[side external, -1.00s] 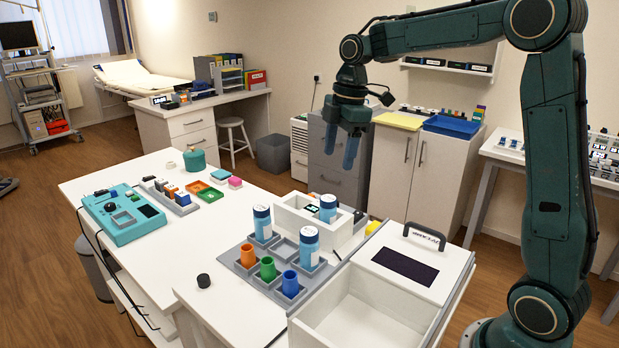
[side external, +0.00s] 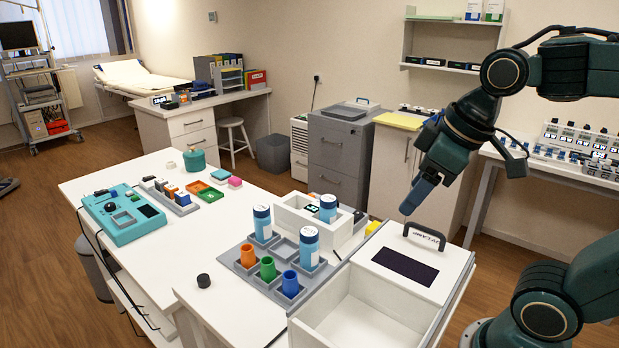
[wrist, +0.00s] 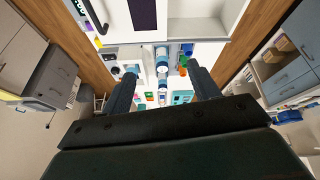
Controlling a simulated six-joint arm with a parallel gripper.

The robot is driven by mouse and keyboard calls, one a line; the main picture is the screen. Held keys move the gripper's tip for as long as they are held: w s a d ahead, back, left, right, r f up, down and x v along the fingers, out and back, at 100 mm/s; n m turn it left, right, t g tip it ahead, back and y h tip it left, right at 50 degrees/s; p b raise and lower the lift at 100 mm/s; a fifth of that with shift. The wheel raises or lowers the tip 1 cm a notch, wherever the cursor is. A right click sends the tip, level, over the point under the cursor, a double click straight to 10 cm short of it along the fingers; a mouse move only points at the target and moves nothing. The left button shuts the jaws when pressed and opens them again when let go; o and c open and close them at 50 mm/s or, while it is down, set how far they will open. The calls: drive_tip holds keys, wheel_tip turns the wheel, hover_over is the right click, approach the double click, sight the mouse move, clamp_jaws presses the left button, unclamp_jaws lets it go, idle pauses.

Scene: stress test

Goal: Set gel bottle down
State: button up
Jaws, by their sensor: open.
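Three blue bottles with dark caps and pale labels stand upright; I cannot tell which one is the gel bottle. One bottle (side external: 262,224) and another bottle (side external: 309,247) stand in back compartments of the grey rack (side external: 248,272), with an empty compartment (side external: 285,249) between them. The third bottle (side external: 328,207) stands in or behind the white box (side external: 291,214), its lower part hidden. My gripper (side external: 413,203) is open and empty, tilted, above and behind the handled white unit, right of the bottles. In the wrist view, bottles (wrist: 162,70) show beyond and between my fingers, apart from them.
Orange (side external: 247,256), green (side external: 267,268) and blue (side external: 290,284) cups fill the rack's front row. The white unit (side external: 385,294) has a raised dark handle (side external: 424,234) and an open bin.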

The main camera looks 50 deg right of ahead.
drive_tip(key=shift+s+f+m+t, duration=0.15)
drive_tip(key=shift+s+f+m, duration=0.2)
drive_tip(key=shift+s, duration=0.3)
drive_tip(key=shift+s+f+m+t, duration=0.1)
drive_tip(key=shift+s+f+m, duration=0.3)
drive_tip(key=shift+s, duration=0.2)
drive_tip(key=shift+s+f+m+t, duration=0.15)
drive_tip(key=shift+s+f+m, duration=0.2)
drive_tip(key=shift+s, duration=0.3)
